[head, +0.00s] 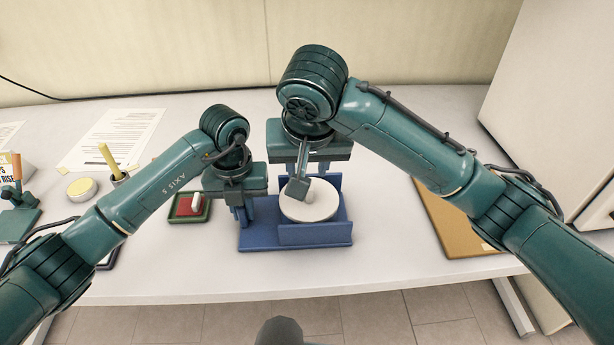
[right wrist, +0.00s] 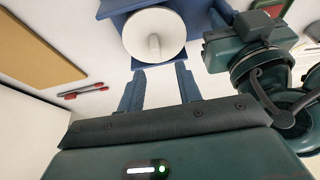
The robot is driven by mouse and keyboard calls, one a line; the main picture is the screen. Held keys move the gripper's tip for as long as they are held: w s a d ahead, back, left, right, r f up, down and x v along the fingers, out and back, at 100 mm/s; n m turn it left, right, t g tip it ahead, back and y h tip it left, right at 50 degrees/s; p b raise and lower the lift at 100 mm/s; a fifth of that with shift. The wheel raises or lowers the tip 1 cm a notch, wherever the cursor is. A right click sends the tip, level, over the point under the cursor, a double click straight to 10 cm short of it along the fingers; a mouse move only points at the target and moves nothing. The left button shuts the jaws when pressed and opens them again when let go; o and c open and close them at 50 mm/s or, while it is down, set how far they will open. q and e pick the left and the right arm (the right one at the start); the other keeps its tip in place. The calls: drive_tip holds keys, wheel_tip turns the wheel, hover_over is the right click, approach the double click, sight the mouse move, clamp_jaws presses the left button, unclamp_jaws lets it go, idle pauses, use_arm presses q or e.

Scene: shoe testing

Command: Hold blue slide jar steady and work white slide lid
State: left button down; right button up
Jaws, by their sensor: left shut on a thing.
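The blue slide jar (head: 315,233), a blue base with upright walls, stands on the white table in front of me. It also shows in the right wrist view (right wrist: 117,9). The round white slide lid (head: 313,208) lies level in it, and its central knob shows in the right wrist view (right wrist: 154,44). My left gripper (head: 243,216) is shut on the left side of the jar. My right gripper (right wrist: 160,70) is open and empty, its fingertips short of the lid and apart from the knob.
A green-rimmed red tray (head: 176,219) with a white piece lies left of the jar. A brown board (head: 455,225) lies to the right. Red-and-black pens (right wrist: 83,92) lie near the board. The table's front edge is close.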

drive_tip(key=shift+v, duration=1.75)
use_arm(q)
drive_tip(key=c, duration=1.3)
unclamp_jaws()
